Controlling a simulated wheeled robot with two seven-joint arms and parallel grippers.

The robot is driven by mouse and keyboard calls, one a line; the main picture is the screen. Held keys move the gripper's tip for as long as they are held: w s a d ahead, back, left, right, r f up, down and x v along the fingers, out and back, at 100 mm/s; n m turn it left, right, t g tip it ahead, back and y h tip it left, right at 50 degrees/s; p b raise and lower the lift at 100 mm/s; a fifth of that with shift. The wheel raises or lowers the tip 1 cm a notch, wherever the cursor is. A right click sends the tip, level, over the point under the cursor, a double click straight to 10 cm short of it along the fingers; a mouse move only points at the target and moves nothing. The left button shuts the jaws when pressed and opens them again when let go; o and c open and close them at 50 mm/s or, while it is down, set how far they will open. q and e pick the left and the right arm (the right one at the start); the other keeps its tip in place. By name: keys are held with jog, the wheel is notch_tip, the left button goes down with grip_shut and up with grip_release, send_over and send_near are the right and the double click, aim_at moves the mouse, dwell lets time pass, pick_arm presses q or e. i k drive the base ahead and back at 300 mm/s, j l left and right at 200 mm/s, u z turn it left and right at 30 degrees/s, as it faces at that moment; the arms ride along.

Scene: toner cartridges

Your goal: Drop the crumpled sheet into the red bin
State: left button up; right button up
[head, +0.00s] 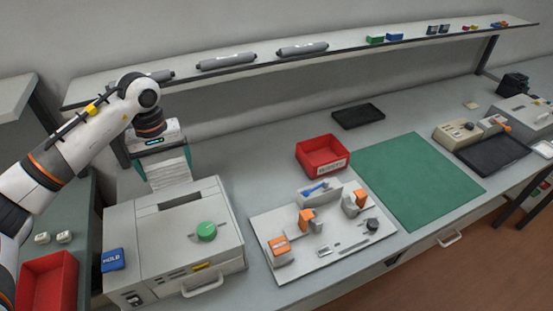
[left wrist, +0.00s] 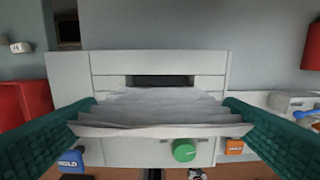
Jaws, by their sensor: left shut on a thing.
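My left gripper (head: 163,167) is above the back of the grey printer-like machine (head: 130,237), its teal fingers on either side of the crumpled sheet (head: 170,174). In the left wrist view the white, pleated sheet (left wrist: 150,108) spans between the two teal fingers of my left gripper (left wrist: 158,112). The sheet hides part of the machine's front. A red bin (head: 48,284) stands at the lower left, partly cut off. A second, labelled red bin (head: 323,153) sits on the bench to the right of the machine; its label is too small to read. My right gripper is not in view.
The machine carries a blue HOLD sign (head: 112,259) and a green knob (head: 206,231). A white board (head: 330,258) with orange parts lies to its right, and a green mat (head: 415,180) beyond. A shelf (head: 350,44) with grey cartridges runs above the bench.

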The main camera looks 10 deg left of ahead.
aim_at(316, 161)
jog(key=i+l, duration=0.3)
jog(key=l, duration=0.15)
jog(key=i+l, duration=0.25)
jog(key=l, duration=0.2)
jog(key=i+l, duration=0.3)
jog(key=l, duration=0.15)
jog(key=i+l, duration=0.25)
jog(key=l, duration=0.2)
